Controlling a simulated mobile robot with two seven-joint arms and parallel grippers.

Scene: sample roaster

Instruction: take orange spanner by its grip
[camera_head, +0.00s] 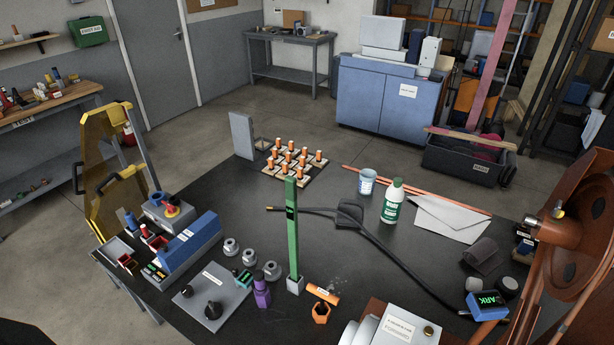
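On the dark table near its front middle lies a short orange bar with a pale label (323,292). Just below it is an orange hexagonal ring (320,312). These look like the orange spanner's grip and head, but I cannot tell whether the two pieces are joined. A green upright post (291,230) on a pale base stands just left of the bar. Neither of my grippers shows in this view.
A purple bottle-like object (261,293) and several grey nuts stand to the left. A white labelled box (398,327) sits to the front right. A black cable (385,245) runs behind. A large copper-coloured round machine part (585,225) rises at the right.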

